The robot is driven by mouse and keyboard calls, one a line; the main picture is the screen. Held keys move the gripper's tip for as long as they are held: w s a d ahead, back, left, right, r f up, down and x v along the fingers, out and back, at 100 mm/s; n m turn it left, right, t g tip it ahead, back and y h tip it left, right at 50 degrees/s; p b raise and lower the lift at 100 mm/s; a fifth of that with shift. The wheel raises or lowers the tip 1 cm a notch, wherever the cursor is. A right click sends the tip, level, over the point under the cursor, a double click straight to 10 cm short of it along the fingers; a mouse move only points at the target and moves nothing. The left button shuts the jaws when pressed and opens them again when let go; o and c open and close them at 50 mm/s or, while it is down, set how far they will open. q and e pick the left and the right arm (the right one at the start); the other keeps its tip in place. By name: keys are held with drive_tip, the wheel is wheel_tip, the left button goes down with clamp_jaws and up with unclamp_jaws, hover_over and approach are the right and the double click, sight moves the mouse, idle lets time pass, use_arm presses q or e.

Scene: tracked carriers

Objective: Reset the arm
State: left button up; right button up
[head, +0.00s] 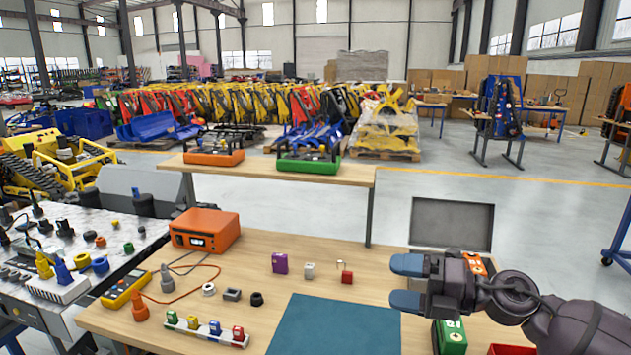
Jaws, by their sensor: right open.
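My right arm comes in from the right edge over the table's right side. My right gripper (407,283) points left, with its two blue fingertips apart and nothing between them. It is to the right of the small red block (347,274) and above the right end of the teal mat (335,325). My left arm and left gripper are out of view.
The wooden table (255,255) holds an orange box (205,230) with cables, a purple block (280,263), a white block (309,270) and a white strip of coloured pieces (205,330). A green item (450,336) stands below my arm. A cluttered bench (75,260) is at left.

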drive_tip(key=s+d+f+m+t+h, duration=0.1)
drive_tip(key=d+f+m+t+h, duration=0.6)
drive_tip(key=m, duration=0.5)
drive_tip(key=s+d+f+m+t+h, duration=0.25)
drive_tip(key=f+m+h, duration=0.25)
drive_tip(key=f+m, duration=0.6)
drive_tip(key=s+d+f+m+g+h, duration=0.2)
drive_tip(key=s+f+m, duration=0.3)
drive_tip(key=s+f, duration=0.3)
drive_tip(key=s+d+f+m+g+h, duration=0.1)
drive_tip(key=s+f+m+g+h, duration=0.1)
drive_tip(key=s+f+m, duration=0.3)
drive_tip(key=s+f, duration=0.4)
drive_tip(key=s, duration=0.4)
drive_tip(key=shift+s+d, duration=0.2)
drive_tip(key=shift+d, duration=0.15)
